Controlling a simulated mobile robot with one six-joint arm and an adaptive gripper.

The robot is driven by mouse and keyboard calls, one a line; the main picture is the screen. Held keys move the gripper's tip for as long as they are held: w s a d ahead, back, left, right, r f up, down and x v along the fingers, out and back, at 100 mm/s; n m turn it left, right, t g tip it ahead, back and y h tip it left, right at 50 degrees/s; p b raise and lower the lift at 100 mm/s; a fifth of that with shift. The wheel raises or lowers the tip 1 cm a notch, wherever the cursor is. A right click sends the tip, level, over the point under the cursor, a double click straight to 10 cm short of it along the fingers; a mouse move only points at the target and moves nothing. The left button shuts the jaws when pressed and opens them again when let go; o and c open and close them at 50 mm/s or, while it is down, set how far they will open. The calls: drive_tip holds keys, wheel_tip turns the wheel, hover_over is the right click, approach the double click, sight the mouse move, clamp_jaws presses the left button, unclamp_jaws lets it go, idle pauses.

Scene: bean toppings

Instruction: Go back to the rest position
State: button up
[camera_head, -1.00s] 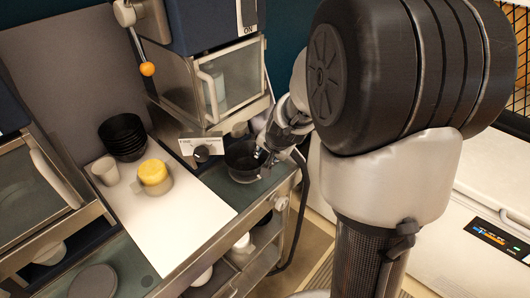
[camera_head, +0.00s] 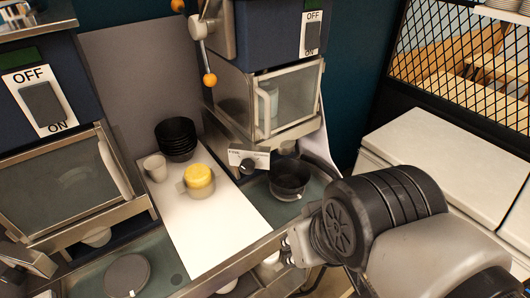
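My arm fills the lower right of the head view. My gripper (camera_head: 290,251) shows at the arm's left end, low over the counter's front edge. It is small and partly hidden by my arm, so I cannot tell whether its fingers are open or shut. A black bowl (camera_head: 289,177) stands upright on the green counter below the right machine, apart from my gripper.
A white board (camera_head: 213,235) carries a yellow-topped pale cup (camera_head: 197,181). A white cup (camera_head: 155,167) and stacked black bowls (camera_head: 176,139) stand behind it. Machines with OFF/ON switches flank the board. A dark round disc (camera_head: 127,275) lies front left. A white cabinet (camera_head: 440,160) stands right.

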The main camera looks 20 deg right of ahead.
drive_tip(key=shift+s, duration=0.2)
